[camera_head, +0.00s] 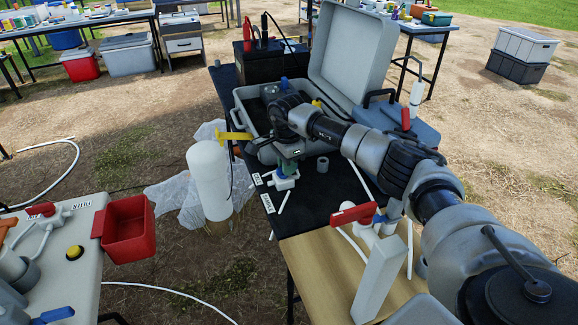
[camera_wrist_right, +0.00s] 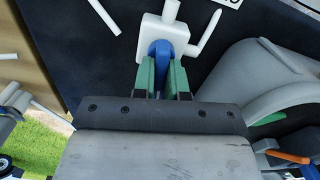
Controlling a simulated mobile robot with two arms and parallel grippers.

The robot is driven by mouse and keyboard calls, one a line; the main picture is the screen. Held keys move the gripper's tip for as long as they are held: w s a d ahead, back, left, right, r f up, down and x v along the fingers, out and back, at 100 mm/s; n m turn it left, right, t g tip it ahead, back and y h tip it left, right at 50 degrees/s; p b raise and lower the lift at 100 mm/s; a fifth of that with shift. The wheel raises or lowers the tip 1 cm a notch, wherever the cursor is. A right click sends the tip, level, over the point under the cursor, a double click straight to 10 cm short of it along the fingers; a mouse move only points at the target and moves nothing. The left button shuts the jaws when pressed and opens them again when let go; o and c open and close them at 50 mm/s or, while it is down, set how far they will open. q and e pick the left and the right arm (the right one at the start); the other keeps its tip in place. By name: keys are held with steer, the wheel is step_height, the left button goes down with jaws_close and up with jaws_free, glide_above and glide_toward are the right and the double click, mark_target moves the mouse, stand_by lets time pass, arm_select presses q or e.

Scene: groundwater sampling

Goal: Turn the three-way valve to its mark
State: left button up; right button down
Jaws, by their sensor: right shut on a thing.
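The three-way valve (camera_head: 285,182) is a small white block with tube stubs on the dark mat, below the open grey case. In the right wrist view its white body (camera_wrist_right: 152,38) is at the top, with a blue handle (camera_wrist_right: 160,50) pointing down toward me. My right gripper (camera_head: 288,165) reaches it from above. In the right wrist view its green fingers (camera_wrist_right: 161,72) are shut on the blue handle, one on each side. In the head view the handle is hidden by the gripper. I cannot make out the mark. My left gripper is not in view.
Two printed labels (camera_head: 266,203) lie left of the valve. A grey ring (camera_head: 323,162) and the open case (camera_head: 345,50) are close by. A white post with a red-handled valve (camera_head: 354,214) stands in front. A white cylinder (camera_head: 209,180) stands left of the table.

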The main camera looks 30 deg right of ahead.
steer(key=n+b, duration=0.1)
steer(key=n, duration=0.7)
steer(key=w+a+n+b, duration=0.1)
steer(key=n, duration=0.3)
steer(key=shift+f+b, duration=0.2)
steer(key=shift+b, duration=0.1)
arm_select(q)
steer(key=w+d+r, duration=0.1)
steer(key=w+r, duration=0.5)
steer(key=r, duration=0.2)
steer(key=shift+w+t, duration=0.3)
arm_select(e)
steer(key=n, duration=0.4)
steer(key=shift+a+r, duration=0.1)
steer(key=shift+r, duration=0.05)
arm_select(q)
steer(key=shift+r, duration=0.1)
arm_select(e)
steer(key=c, duration=1.1)
jaws_free()
steer(key=shift+w, duration=0.15)
steer(key=shift+r, duration=0.1)
